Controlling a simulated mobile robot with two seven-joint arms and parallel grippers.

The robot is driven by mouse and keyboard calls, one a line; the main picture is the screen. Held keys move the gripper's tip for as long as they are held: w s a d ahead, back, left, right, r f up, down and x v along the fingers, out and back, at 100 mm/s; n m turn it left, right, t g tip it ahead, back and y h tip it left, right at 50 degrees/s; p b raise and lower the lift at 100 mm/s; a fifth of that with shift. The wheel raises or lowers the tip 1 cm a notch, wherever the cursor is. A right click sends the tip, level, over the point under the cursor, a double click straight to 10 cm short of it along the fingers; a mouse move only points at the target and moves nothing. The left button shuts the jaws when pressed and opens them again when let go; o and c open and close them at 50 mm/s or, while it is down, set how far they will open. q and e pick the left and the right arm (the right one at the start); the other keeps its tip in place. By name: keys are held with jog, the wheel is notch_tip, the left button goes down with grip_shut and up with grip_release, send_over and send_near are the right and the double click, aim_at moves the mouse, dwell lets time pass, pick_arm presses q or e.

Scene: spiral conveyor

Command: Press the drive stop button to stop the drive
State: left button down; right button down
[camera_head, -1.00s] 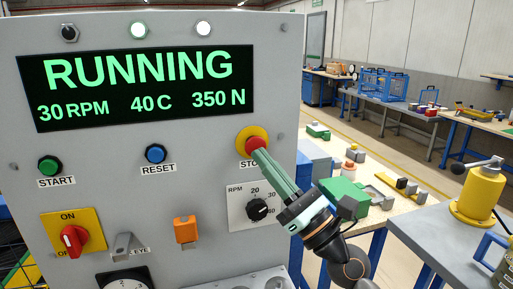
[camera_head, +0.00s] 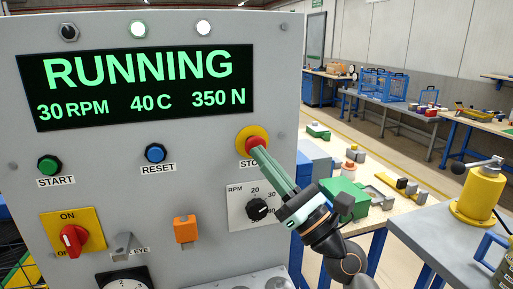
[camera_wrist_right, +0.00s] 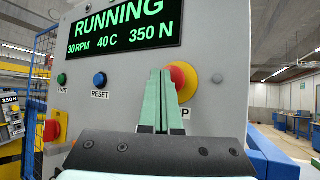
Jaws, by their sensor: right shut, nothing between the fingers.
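The red stop button (camera_head: 253,141) with its yellow surround sits at the right side of the grey control panel (camera_head: 110,195). The display (camera_head: 140,85) above reads RUNNING, 30 RPM, 40 C, 350 N. My right gripper (camera_head: 257,152) is shut and empty, its green fingertips at the lower right part of the button, covering some of it and of the STOP label. In the right wrist view the fingers lie in front of the red button (camera_wrist_right: 187,82) and hide its left part. Whether the tips touch it I cannot tell. My left gripper is not in view.
The panel also has a green START button (camera_head: 50,165), a blue RESET button (camera_head: 155,153), an RPM knob (camera_head: 257,209), a red ON/OFF switch (camera_head: 73,240) and an orange part (camera_head: 186,229). A workbench (camera_head: 372,160) with parts stands to the right.

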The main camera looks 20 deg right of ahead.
jog(key=shift+w, duration=0.5)
dwell(0.7)
jog(key=shift+s, duration=0.9)
jog(key=s+p, duration=0.2)
jog(key=s, duration=0.3)
jog(key=shift+d, duration=0.1)
dwell(0.6)
